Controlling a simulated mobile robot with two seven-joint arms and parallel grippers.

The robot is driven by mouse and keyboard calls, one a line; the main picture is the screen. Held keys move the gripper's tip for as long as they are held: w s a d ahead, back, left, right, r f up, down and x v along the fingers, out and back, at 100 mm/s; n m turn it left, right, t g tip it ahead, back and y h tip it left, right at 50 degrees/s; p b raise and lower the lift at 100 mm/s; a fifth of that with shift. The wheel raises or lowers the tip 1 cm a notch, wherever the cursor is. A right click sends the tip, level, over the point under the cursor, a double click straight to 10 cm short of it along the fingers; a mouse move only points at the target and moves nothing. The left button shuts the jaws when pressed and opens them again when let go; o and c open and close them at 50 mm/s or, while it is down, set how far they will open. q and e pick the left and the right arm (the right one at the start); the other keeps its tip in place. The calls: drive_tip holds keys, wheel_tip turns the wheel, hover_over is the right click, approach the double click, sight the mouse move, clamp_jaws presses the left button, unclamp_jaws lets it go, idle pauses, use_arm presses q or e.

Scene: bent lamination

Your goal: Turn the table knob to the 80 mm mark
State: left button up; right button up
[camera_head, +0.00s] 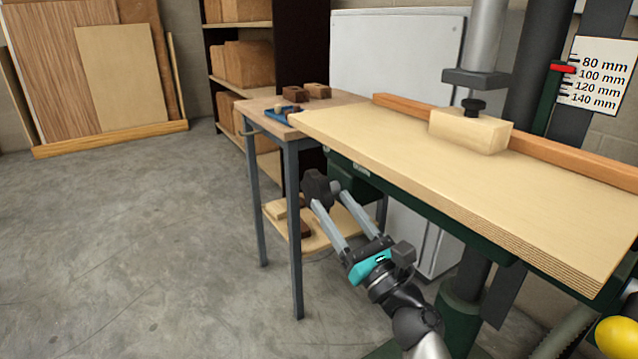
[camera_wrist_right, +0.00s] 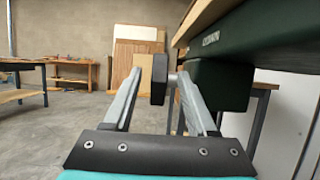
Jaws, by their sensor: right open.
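The table knob (camera_head: 317,187) is dark and lobed, below the left end of the wooden table. In the right wrist view the knob (camera_wrist_right: 158,80) sits on a short shaft from a dark green housing. My right gripper (camera_head: 328,198) is open, with its fingertips at the knob. In the right wrist view the knob shows between the two fingers of the gripper (camera_wrist_right: 160,74), with no clear grip on it. The white scale (camera_head: 597,75) is at the upper right. Its red pointer (camera_head: 563,67) stands near the 80 and 100 mm marks; the exact reading is unclear. My left gripper is out of view.
The thick wooden table (camera_head: 480,180) overhangs my right arm, with an orange fence (camera_head: 400,103) and a pale block (camera_head: 468,131) on top. A side bench (camera_head: 297,215) stands close behind the knob. A yellow ball (camera_head: 617,337) is at the lower right. The floor at left is clear.

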sight(319, 184)
drive_tip(key=shift+x, duration=3.1)
drive_tip(key=shift+c, duration=0.2)
clamp_jaws()
